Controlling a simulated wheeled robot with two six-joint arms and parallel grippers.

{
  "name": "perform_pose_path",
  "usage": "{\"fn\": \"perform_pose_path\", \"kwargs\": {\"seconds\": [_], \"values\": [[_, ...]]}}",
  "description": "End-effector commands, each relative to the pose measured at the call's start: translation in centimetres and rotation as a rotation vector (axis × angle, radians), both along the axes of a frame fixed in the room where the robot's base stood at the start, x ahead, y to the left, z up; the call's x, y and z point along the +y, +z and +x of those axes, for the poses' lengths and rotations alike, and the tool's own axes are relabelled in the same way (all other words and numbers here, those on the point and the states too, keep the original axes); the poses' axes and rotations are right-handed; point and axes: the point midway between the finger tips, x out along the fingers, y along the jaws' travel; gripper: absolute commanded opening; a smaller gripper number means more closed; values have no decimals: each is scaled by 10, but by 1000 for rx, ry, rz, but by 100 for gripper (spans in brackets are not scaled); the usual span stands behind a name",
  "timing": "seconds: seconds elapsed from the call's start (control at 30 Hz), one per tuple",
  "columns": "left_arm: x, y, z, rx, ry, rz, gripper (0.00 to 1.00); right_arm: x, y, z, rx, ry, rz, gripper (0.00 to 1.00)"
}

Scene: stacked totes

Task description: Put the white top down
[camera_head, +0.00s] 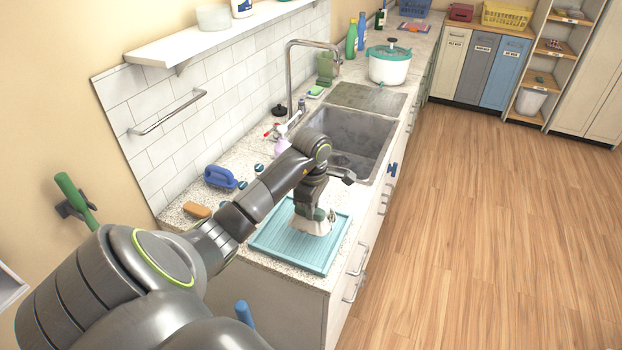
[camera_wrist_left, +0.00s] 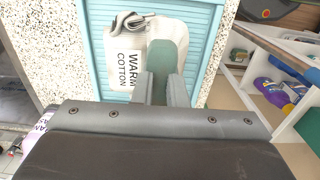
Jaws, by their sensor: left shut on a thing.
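The white top (camera_head: 312,223) is a pale bundle with a grey patch, low over the blue ribbed tray (camera_head: 275,241) on the counter. My left gripper (camera_head: 309,212) points down and is shut on the white top. A greenish piece lies between its fingers in the wrist view. I cannot tell whether the top touches the tray. My right gripper is not in view.
A sink (camera_head: 352,138) with a tall tap lies just beyond the tray. A white pot with a green rim (camera_head: 389,66) stands farther back. The wooden floor at right is clear.

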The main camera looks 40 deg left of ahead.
Motion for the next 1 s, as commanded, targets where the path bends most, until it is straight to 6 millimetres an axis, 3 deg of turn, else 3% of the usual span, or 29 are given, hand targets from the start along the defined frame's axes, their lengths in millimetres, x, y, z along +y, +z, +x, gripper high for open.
{"fn": "perform_pose_path", "kwargs": {"seconds": [0.4,0.77,0.8,0.93,1.0], "values": [[0,-45,1,-2,0,1,0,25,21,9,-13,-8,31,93],[1,-50,1,-4,-1,2,0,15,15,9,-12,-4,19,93],[1,-49,1,-3,0,2,17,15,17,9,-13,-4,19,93],[1,-49,1,-3,0,2,34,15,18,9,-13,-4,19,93],[1,-49,0,-3,0,2,34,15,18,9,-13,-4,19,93]]}}
